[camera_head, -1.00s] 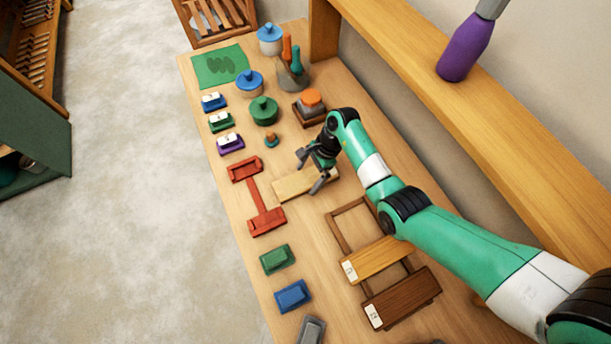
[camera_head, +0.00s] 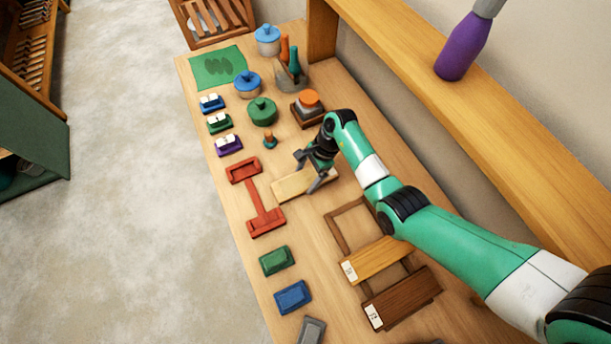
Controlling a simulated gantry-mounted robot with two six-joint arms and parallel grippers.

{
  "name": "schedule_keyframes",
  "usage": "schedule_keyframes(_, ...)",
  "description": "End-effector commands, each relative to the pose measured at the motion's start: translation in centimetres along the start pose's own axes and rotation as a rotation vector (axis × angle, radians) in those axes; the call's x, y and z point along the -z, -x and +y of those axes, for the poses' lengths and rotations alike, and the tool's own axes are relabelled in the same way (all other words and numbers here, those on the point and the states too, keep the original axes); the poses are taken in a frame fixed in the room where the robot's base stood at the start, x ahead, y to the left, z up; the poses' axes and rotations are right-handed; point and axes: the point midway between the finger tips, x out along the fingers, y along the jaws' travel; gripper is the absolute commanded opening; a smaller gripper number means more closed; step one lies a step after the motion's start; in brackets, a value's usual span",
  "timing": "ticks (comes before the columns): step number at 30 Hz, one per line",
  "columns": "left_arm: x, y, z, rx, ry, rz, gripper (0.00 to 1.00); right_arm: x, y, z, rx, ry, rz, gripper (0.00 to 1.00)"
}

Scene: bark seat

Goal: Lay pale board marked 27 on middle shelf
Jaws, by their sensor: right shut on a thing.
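The pale board (camera_head: 295,190) lies flat at about table height beside the red rack. No number can be read on it from here. My right gripper (camera_head: 318,172) is shut on the pale board, near its right part. The wooden shelf frame (camera_head: 336,232) stands in front of it, lower in the picture. A yellow-brown board (camera_head: 376,259) and a dark brown board (camera_head: 402,297), each with a white label, lie across the frame. The frame's upper section is bare. The purple and grey part (camera_head: 465,45) at the top right may be my left arm; its gripper is out of view.
A red H-shaped rack (camera_head: 257,200) lies left of the pale board. Green (camera_head: 276,260) and blue (camera_head: 293,297) blocks line the table's left edge. Lidded pots (camera_head: 262,111) and an orange-topped stack (camera_head: 308,103) stand behind. A raised wooden beam (camera_head: 450,100) runs along the right.

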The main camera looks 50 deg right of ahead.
Motion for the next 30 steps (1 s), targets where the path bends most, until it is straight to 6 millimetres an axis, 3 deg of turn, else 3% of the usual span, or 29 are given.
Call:
schedule_keyframes(8, 1.1, -1.2, 0.0, 0.000, 0.000, 0.000, 1.00, -1.3, 3.2, -0.1, 0.004, 0.002, -0.001, 0.08)
schedule_keyframes(11, 1.2, -1.3, 0.0, 0.000, 0.000, 0.000, 1.00, -3.5, 4.4, -1.1, 0.003, 0.006, -0.001, 0.08)
schedule_keyframes(15, 1.4, -1.5, 0.0, 0.000, 0.000, 0.000, 1.00, -7.9, 7.1, -2.9, 0.004, 0.008, -0.002, 0.08)
schedule_keyframes(18, 0.6, -0.7, 0.0, 0.000, 0.000, 0.000, 1.00, -11.1, 6.8, -4.7, 0.000, 0.007, -0.002, 0.08)
schedule_keyframes(22, 0.0, 0.0, 0.0, 0.000, 0.000, 0.000, 1.00, -13.7, 7.0, -6.2, 0.001, 0.003, -0.001, 0.08)
schedule_keyframes(30, -0.9, 0.9, 0.0, 0.000, 0.000, 0.000, 1.00, -15.7, 7.3, -7.3, 0.001, 0.000, -0.001, 0.08)
